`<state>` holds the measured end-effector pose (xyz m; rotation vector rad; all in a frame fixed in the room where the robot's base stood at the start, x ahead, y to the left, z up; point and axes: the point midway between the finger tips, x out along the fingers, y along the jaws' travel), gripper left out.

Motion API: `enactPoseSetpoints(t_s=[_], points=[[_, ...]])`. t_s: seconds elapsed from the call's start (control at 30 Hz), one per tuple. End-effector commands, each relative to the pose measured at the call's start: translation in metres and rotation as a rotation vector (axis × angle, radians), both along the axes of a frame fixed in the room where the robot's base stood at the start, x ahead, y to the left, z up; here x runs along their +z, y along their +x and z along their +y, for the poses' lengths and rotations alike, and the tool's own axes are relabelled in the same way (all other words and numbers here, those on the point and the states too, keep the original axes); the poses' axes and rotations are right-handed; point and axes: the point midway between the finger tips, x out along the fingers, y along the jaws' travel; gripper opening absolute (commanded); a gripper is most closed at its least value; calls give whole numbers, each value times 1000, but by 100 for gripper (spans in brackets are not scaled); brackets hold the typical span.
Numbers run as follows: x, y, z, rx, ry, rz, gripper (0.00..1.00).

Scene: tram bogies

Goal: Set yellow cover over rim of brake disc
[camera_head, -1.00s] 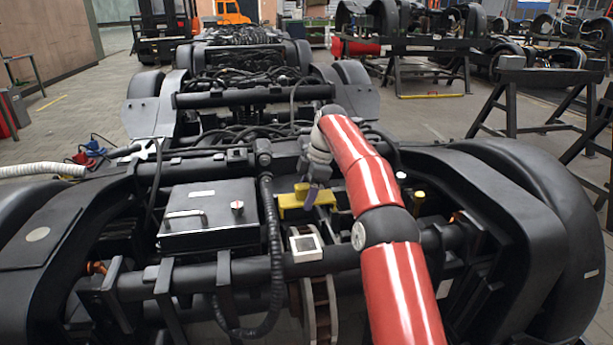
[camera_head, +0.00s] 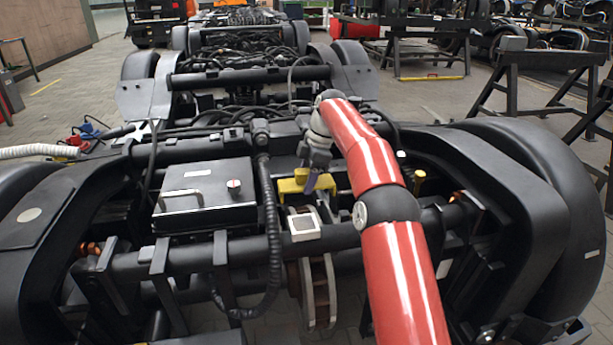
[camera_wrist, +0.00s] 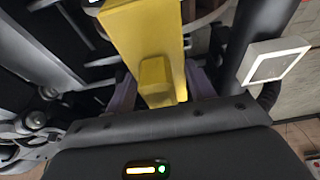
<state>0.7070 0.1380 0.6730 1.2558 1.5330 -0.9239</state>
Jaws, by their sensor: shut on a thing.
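The yellow cover (camera_head: 291,187) is behind the front cross tube of the near bogie, right of the grey lidded box. My gripper (camera_head: 314,182), with purple fingers, is shut on it. In the wrist view my gripper (camera_wrist: 160,88) has a finger on each side of a raised block on the yellow cover (camera_wrist: 142,32). The brake disc (camera_head: 320,288) shows upright below the front tube; its upper part is mostly hidden. A brown curved edge, perhaps the disc, shows beside the cover's far end in the wrist view. I cannot tell whether cover and disc touch.
A small white-topped block (camera_head: 303,224) sits on the front cross tube (camera_head: 195,258), close to the cover. The grey lidded box (camera_head: 205,195) and a black corrugated hose (camera_head: 270,225) stand to the left. A yellow cap (camera_head: 419,177) is to the right. Black trestles (camera_head: 545,85) stand beyond.

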Motion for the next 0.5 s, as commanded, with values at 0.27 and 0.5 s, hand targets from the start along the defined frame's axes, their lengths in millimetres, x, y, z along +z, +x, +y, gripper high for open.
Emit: enactPoseSetpoints(t_s=[0.27,0.5], points=[[-25,0,0,0,0,0,28],[-38,0,0,0,1,0,28]])
